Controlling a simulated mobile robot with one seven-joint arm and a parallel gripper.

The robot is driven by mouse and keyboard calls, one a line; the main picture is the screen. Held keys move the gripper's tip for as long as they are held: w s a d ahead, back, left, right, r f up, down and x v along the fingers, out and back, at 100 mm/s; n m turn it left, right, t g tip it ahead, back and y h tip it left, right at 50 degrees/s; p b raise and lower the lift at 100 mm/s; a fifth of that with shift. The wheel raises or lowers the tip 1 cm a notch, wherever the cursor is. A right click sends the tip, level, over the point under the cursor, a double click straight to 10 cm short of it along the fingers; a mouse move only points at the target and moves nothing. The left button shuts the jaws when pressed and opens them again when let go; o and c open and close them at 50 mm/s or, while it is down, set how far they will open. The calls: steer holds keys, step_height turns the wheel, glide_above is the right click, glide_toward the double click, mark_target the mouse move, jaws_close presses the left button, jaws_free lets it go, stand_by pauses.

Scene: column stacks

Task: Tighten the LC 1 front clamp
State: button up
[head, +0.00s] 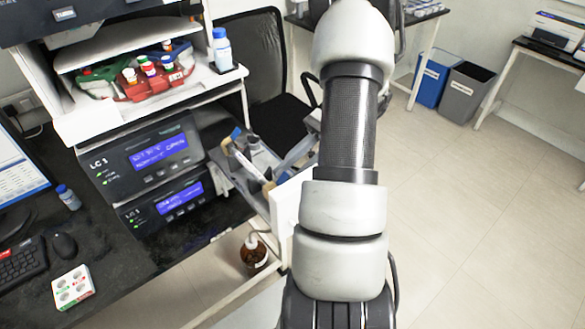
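The LC instrument stack (150,160) stands on the dark bench at left, with two lit blue displays. Its label starts with "LC"; the digit is hard to read. To its right an open tray-like holder (250,195) sticks out with several tube-shaped parts (245,160), some with blue or yellow ends. I cannot make out which part is the front clamp, or whether it is tight. My arm stands upright in front of the holder's right side and hides part of it.
A shelf above holds a red rack (155,80) of vials and a white bottle (222,48). A brown bottle (254,254) stands below the holder. A black chair (262,70) is behind. Blue (432,82) and grey (466,92) bins stand far right. The right floor is clear.

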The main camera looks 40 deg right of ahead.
steer(key=shift+o, duration=0.7)
steer(key=p+v, duration=0.6)
steer(key=v, duration=1.1)
steer(key=shift+d+p, duration=0.2)
steer(key=shift+p, duration=0.2)
steer(key=shift+w, duration=0.1)
